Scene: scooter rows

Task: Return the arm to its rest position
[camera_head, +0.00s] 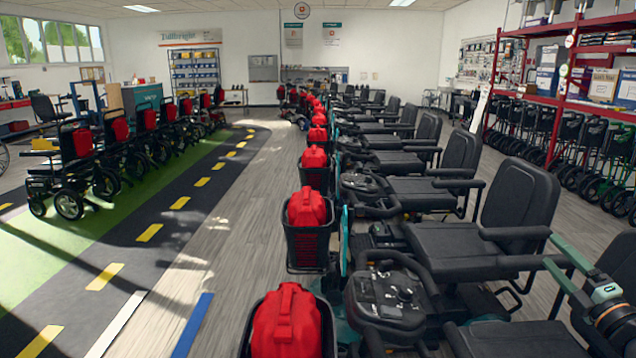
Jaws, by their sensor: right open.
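My right gripper (551,250) shows at the lower right edge of the head view. Its two greenish fingers point up and to the left, apart, with nothing seen between them. The dark wrist (608,303) with an orange ring is behind the fingers, partly cut off by the frame's edge. The fingers appear in front of a black scooter seat and its armrest; I cannot tell whether they touch. My left gripper is not in view.
A row of scooters with black seats (520,195) runs along the right, red bags (287,325) in their front baskets (308,245). Red shelving (563,90) stands at far right. Powered chairs (70,185) stand at left. The grey floor aisle (240,225) is clear.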

